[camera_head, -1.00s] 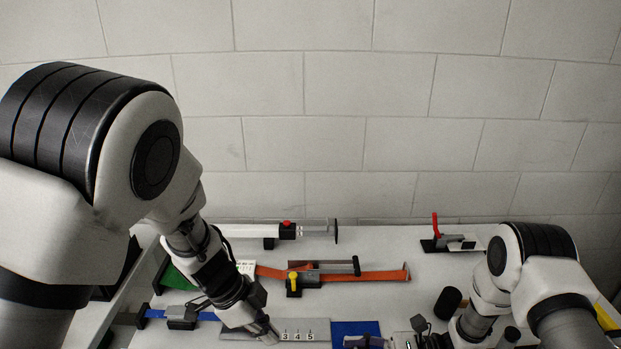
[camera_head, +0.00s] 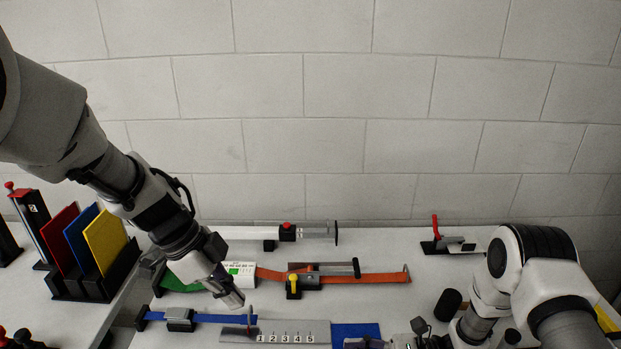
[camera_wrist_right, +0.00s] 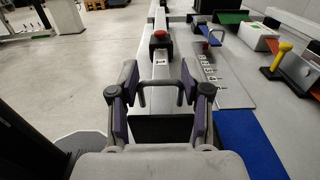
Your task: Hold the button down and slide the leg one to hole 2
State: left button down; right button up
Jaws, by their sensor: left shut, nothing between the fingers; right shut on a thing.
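Leg one, a grey bar labelled 1 (camera_wrist_right: 162,62), runs away from me in the right wrist view. Its red button (camera_wrist_right: 159,34) sits on a black collar, with nothing on top of it. My right gripper (camera_wrist_right: 159,96) is shut on the leg's grey looped handle (camera_wrist_right: 163,82). In the head view, this gripper is at the bottom edge and the leg is out of frame. My left gripper (camera_head: 236,299) is shut and empty above the left end of the numbered plate (camera_head: 320,329). It is apart from the button. The leg's holes cannot be made out.
A blue mat (camera_head: 360,331) lies beside the numbered plate. A blue strap with a grey clamp (camera_head: 180,318) is to its left. Behind are an orange strap (camera_head: 385,277) with a yellow-knobbed clamp and another red-button bar (camera_head: 262,232). Coloured panels (camera_head: 105,240) stand at far left.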

jog(key=shift+d, duration=0.5)
dwell(0.3)
jog(key=o, duration=1)
